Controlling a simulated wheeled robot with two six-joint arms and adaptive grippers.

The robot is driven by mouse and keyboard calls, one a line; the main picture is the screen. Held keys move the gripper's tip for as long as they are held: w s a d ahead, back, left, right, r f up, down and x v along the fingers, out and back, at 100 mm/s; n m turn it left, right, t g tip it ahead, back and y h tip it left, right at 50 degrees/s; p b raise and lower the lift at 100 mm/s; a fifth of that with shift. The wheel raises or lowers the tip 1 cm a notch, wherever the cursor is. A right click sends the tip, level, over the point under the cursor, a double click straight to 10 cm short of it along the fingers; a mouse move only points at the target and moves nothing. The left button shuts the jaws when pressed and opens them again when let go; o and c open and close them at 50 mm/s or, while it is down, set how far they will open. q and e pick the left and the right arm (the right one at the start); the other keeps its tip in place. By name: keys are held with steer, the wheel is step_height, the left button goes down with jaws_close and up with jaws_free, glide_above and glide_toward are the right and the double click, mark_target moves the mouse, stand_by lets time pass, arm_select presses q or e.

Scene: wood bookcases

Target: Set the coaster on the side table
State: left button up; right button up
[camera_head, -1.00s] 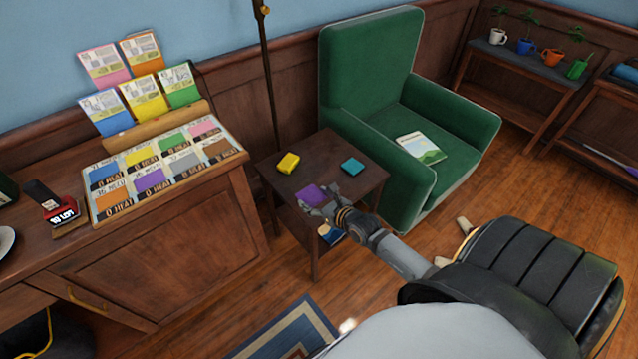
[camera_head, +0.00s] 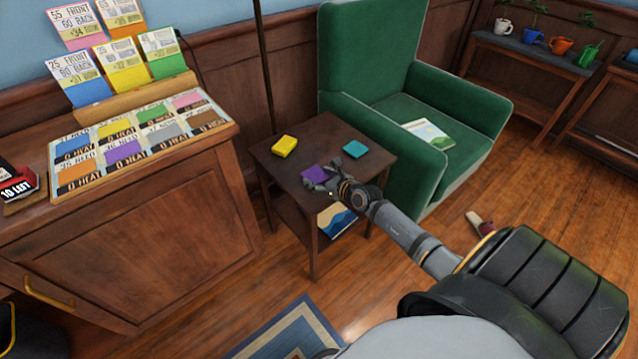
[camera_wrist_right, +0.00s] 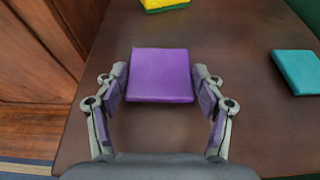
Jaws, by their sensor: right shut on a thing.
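A thin square purple coaster (camera_head: 314,172) is over the near part of the dark wooden side table (camera_head: 325,130). My right gripper (camera_head: 318,182) is shut on it. In the right wrist view the purple coaster (camera_wrist_right: 161,75) lies flat between the two fingers, one at each side edge, with the side table (camera_wrist_right: 235,50) beneath. I cannot tell whether it touches the tabletop. A yellow block-like square (camera_head: 284,146) and a teal square (camera_head: 355,149) rest farther back on the table. My left gripper is not in view.
A green armchair (camera_head: 400,85) with a book (camera_head: 427,133) on its seat stands close behind and right of the table. A wooden counter with cards (camera_head: 140,140) is at left. A blue book (camera_head: 336,220) lies on the table's lower shelf.

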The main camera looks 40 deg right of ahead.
steer(key=shift+f, duration=0.25)
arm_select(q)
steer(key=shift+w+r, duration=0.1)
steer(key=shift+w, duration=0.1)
arm_select(e)
steer(key=shift+r, duration=0.15)
steer(key=shift+f, duration=0.2)
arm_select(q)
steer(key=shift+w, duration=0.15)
arm_select(e)
steer(key=o, duration=1.2)
